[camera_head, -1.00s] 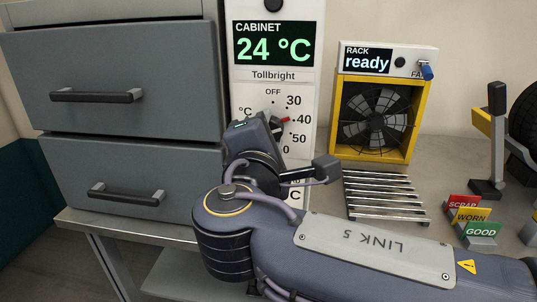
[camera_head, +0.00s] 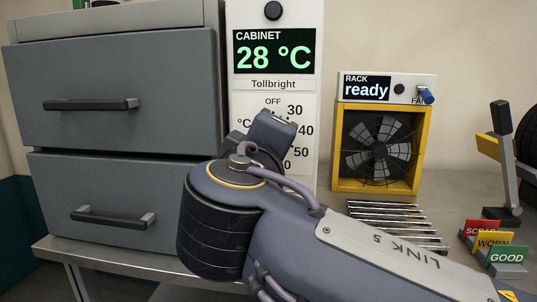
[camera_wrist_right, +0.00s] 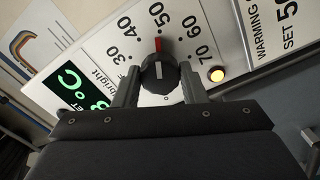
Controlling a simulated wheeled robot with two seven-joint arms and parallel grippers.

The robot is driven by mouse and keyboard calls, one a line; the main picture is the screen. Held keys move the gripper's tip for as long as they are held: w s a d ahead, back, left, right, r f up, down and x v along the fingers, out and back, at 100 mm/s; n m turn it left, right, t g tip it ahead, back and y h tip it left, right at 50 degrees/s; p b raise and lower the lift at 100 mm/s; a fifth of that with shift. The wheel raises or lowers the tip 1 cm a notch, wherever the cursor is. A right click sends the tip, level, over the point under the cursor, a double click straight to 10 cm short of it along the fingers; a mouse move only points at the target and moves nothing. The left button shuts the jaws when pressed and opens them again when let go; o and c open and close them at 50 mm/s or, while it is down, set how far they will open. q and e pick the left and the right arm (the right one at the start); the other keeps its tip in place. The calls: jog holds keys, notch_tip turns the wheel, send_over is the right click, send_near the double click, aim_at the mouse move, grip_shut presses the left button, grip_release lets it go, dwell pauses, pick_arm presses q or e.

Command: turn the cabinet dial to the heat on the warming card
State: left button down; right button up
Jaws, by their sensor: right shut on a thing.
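The cabinet dial (camera_wrist_right: 159,72) is a dark round knob in the right wrist view. Its red pointer points about at the 50 of a scale from 30 to 70. My right gripper (camera_wrist_right: 159,84) is shut on the dial, one finger on each side. In the head view my right arm hides the dial. The cabinet display (camera_head: 274,57) reads 28 °C. The warming card (camera_wrist_right: 270,30) shows at the upper right of the wrist view; it reads SET and a number starting with 5, its last digit cut by the frame edge. My left gripper is out of view.
An amber lamp (camera_wrist_right: 217,75) glows beside the dial. A grey drawer unit (camera_head: 120,125) stands left of the panel. A yellow-framed fan (camera_head: 377,145) and a metal rack (camera_head: 400,222) are at the right, with SCRAP, WORN and GOOD signs (camera_head: 493,243) farther right.

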jog(key=shift+m, duration=0.5)
jog(key=o, duration=1)
jog(key=s, duration=0.7)
jog(key=shift+s+a+p, duration=0.4)
jog(key=shift+a+p, duration=0.05)
